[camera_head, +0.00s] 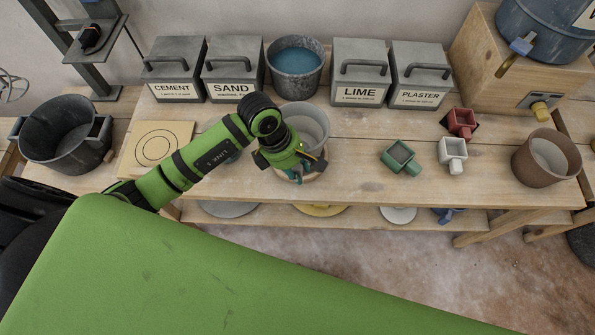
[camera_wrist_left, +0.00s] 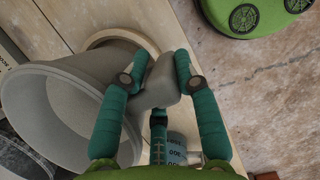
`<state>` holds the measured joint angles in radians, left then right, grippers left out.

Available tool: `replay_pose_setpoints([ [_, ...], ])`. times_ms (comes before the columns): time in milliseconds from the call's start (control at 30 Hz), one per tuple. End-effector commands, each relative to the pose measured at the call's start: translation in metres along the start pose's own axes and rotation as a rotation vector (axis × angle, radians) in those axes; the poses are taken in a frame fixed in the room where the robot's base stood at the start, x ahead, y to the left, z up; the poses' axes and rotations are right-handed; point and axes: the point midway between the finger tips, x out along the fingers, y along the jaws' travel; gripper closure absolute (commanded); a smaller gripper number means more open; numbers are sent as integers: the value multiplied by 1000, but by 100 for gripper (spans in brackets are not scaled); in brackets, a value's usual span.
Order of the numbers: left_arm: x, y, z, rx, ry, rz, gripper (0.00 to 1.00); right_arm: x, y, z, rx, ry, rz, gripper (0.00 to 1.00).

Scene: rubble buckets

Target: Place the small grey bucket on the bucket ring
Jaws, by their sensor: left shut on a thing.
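The small grey bucket (camera_head: 312,122) is at the middle of the wooden bench in the head view. Its open mouth and side fill the left of the left wrist view (camera_wrist_left: 62,112). My left gripper (camera_head: 292,170) is in front of it; its teal fingers (camera_wrist_left: 160,78) are shut on the bucket's grey side grip (camera_wrist_left: 158,92). A pale wooden ring (camera_wrist_left: 128,36) shows partly beneath the bucket, mostly hidden by it. I cannot tell whether the bucket touches the ring. My right gripper is not in view.
Lidded grey bins and a water bucket (camera_head: 296,68) line the back. A board with drawn circles (camera_head: 157,146) lies left. Green (camera_head: 401,157), red (camera_head: 461,122) and white (camera_head: 453,154) scoops and a brown pot (camera_head: 546,158) are right. Bench space is clear right of the bucket.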

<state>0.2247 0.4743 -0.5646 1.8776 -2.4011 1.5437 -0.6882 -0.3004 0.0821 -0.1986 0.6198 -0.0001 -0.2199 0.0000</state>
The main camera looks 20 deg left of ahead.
Motion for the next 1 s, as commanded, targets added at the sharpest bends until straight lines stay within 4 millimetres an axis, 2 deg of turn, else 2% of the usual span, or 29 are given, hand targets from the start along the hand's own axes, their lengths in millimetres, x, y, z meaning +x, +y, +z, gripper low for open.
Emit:
replay_pose_setpoints([
  [200, 28, -2, -8, -2, -1, -4, 100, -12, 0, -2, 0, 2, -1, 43],
  [600, 36, -1, -11, 2, 0, 0, 100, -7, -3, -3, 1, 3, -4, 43],
  [633, 36, -1, -11, 1, 0, -2, 61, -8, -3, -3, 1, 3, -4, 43],
  [667, 35, -1, -11, 1, 0, -2, 49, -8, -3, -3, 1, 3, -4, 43],
  [700, 35, -1, -11, 1, 0, -2, 44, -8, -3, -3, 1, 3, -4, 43],
  [1000, 34, -1, -11, 0, 0, -2, 44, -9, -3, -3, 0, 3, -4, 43],
])
